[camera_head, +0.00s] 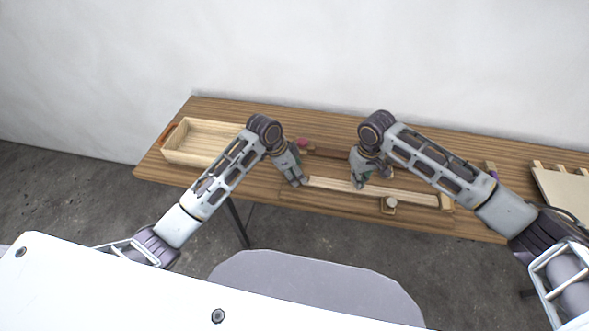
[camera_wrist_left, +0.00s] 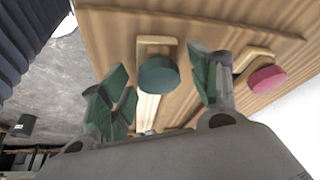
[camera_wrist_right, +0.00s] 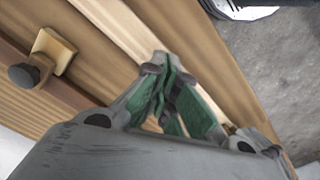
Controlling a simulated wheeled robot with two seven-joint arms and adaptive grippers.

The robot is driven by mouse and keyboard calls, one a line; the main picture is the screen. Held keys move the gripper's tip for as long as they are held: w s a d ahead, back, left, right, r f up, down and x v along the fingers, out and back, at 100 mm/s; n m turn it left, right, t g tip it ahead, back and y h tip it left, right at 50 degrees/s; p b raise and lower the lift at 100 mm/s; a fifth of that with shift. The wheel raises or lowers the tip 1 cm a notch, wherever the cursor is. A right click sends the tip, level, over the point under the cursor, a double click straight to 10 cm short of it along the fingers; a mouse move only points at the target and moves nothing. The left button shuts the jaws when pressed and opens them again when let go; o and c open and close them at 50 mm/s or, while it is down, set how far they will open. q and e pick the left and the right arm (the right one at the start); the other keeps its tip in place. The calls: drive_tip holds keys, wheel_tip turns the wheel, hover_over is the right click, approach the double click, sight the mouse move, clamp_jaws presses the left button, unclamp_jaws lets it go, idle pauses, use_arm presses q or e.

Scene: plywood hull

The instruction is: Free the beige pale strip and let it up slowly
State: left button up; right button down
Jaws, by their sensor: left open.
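The beige pale strip (camera_head: 405,194) lies along the front of the board on the bench. Its left end sits under a wooden clip with a round green knob (camera_wrist_left: 158,75), hidden in the head view. My left gripper (camera_head: 299,182) is open, with its fingers on either side of that knob, seemingly not closed on it. My right gripper (camera_head: 358,184) is over the strip's middle. In the right wrist view its fingertips (camera_wrist_right: 158,66) are together at the pale strip (camera_wrist_right: 118,28); they appear to rest on it, not around it. A pale knob (camera_head: 390,202) stands beside the strip.
A pink knob (camera_head: 303,143) on another clip stands behind the left gripper. A dark knob (camera_wrist_right: 24,75) sits by a brown strip. A wooden tray (camera_head: 197,140) is on the bench's left, and a pale slotted panel (camera_head: 565,190) at the right.

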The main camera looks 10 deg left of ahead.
use_arm(q)
drive_tip(key=c, duration=1.1)
